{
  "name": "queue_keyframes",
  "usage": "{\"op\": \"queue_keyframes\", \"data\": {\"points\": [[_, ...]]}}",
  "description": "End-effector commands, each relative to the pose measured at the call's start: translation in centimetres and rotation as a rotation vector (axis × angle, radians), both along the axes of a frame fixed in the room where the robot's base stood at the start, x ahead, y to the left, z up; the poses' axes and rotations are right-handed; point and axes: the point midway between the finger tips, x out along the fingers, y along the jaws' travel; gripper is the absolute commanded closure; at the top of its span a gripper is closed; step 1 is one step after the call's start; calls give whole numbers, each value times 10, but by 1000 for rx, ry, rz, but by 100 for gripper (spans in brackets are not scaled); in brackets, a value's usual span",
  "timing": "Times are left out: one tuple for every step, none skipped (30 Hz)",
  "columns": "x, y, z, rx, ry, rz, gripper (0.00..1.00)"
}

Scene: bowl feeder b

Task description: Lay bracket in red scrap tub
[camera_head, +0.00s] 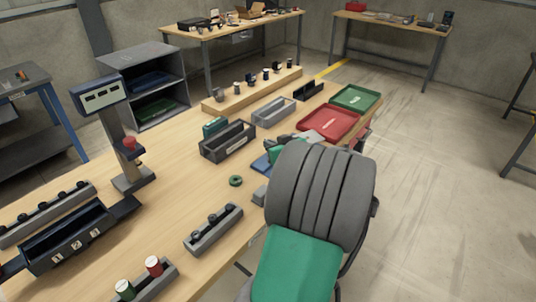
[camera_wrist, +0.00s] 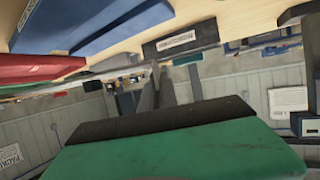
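The red scrap tub (camera_head: 328,123) is a shallow red tray with a pale label, near the far right edge of the bench in the head view. A red shape (camera_wrist: 35,68) at the left of the wrist view looks like the same tub. My arm covers the area just in front of the tub. Part of what looks like my gripper (camera_head: 284,148) shows beside the arm, close to the tub's near side; its fingertips are hidden. I cannot make out the bracket in either view, nor whether anything is held.
A green tray (camera_head: 356,96) sits beyond the red tub. A blue tray (camera_head: 262,164) is partly hidden by my arm. A dark bin (camera_head: 228,142), a grey bin (camera_head: 273,112) and a green ring (camera_head: 236,181) stand to the left. A post with a red button (camera_head: 130,143) rises farther left.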

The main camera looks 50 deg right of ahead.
Motion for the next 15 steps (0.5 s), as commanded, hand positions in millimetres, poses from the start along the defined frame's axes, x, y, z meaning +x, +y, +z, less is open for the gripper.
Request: {"op": "queue_keyframes", "data": {"points": [[9,-2,-12,6,2,3,100],[13,-5,-18,6,2,3,100],[18,-7,-25,4,2,3,100],[21,-9,-30,4,2,2,100],[24,-11,-32,3,1,1,100],[26,-13,-36,1,0,1,100],[28,-14,-38,2,0,1,100],[31,-14,-42,2,0,1,100],[34,-16,-47,3,1,2,100],[34,-16,-52,4,2,0,100],[33,-16,-58,6,2,0,100],[33,-16,-65,5,2,-1,100],[33,-16,-69,4,2,0,100],[33,-16,-72,4,1,0,100],[33,-16,-75,1,1,0,100]]}}
